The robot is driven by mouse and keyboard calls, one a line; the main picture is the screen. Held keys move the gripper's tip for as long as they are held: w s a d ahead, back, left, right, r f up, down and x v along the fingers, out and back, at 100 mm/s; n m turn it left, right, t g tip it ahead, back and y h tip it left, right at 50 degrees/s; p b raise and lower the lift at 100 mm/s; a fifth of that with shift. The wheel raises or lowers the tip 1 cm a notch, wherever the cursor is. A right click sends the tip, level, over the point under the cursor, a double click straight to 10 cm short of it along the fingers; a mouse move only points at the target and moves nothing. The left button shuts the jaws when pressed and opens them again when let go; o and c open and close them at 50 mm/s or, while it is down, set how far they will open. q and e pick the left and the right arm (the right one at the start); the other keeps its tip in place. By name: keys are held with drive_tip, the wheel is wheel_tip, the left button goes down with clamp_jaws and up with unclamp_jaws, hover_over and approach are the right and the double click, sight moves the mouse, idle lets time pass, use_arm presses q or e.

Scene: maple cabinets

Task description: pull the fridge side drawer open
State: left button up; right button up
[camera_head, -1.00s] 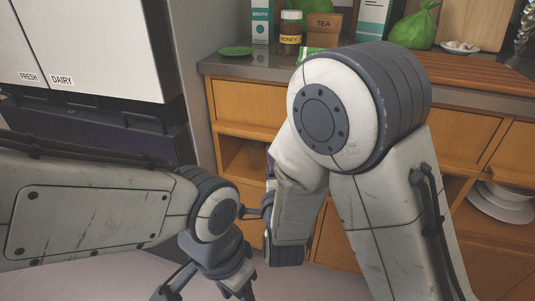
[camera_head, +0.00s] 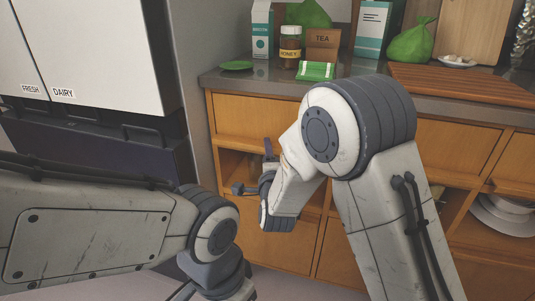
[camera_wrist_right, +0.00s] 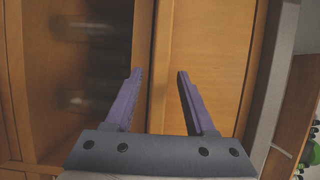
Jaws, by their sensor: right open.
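A wooden drawer front (camera_head: 250,115) sits under the counter, nearest the fridge, above an open shelf nook. It looks shut, and I see no handle on it. My right gripper (camera_head: 250,170) is open in front of the nook, below that drawer in the head view. In the right wrist view, the two purple fingers (camera_wrist_right: 160,75) are apart with nothing between them. They point at a wooden front (camera_wrist_right: 212,55) beside the nook (camera_wrist_right: 95,80); contact cannot be told. My left arm reaches in from the left, and its fingers are below the picture.
The fridge (camera_head: 95,60) stands at the left, with white doors and a dark lower part bearing a handle (camera_head: 148,136). The grey counter (camera_head: 225,80) holds a honey jar (camera_head: 290,48), a tea box (camera_head: 322,45) and cartons. Bowls (camera_head: 500,212) sit in the right-hand nook.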

clamp_jaws()
idle(1.3)
